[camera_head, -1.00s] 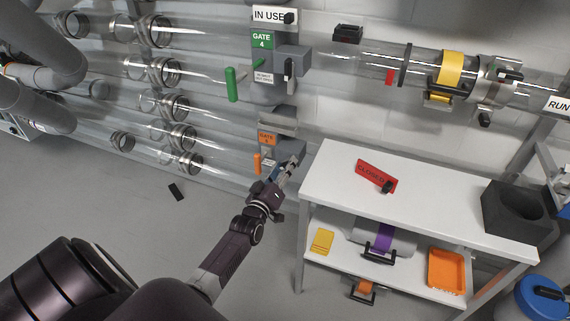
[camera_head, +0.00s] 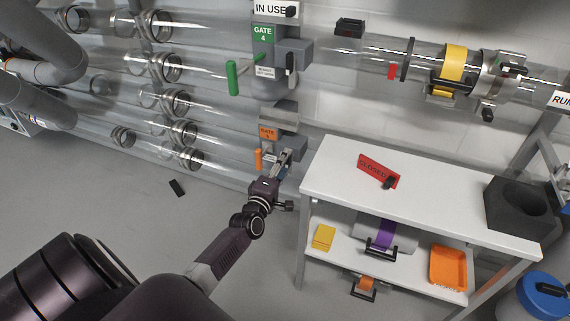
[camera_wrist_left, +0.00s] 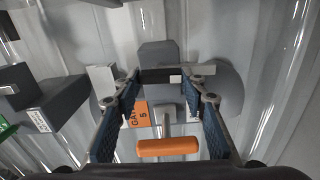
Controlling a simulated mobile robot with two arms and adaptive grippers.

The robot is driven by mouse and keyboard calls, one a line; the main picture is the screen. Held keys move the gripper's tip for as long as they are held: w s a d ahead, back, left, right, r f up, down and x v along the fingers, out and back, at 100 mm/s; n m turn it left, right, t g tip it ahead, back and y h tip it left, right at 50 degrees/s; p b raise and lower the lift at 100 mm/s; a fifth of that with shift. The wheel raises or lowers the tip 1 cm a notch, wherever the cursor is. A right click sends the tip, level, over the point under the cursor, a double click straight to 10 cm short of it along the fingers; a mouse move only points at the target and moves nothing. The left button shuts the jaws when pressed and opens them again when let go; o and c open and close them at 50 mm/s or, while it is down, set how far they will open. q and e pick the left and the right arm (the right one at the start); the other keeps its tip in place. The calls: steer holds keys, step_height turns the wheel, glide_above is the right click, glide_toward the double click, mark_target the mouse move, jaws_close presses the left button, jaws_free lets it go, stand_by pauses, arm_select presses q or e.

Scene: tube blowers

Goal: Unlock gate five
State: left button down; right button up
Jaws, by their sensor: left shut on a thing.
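Gate five is the grey housing with an orange "GATE 5" label (camera_head: 268,133), below gate four on the pipe wall. Its orange handle (camera_head: 258,159) hangs at the left of the housing. The label (camera_wrist_left: 138,115) and handle (camera_wrist_left: 167,147) also show in the left wrist view. My left gripper (camera_head: 283,158) is at the housing's right side, beside the handle and not on it. In the left wrist view its blue-padded fingers (camera_wrist_left: 172,88) are apart, with a dark latch part (camera_wrist_left: 162,76) of the gate between their tips. The exact contact is partly hidden. My right gripper is not in view.
Gate four (camera_head: 263,35) has a green label and green handle above. A white table (camera_head: 330,180) with a red "CLOSED" sign (camera_head: 377,171) stands close to the right of my gripper. Its lower shelf holds an orange tray (camera_head: 449,268). Floor on the left is mostly clear.

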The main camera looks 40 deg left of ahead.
arm_select(q)
steer(key=shift+n, duration=0.5)
steer(key=c, duration=1.2)
jaws_free()
steer(key=v, duration=1.2)
steer(key=shift+f, duration=0.1)
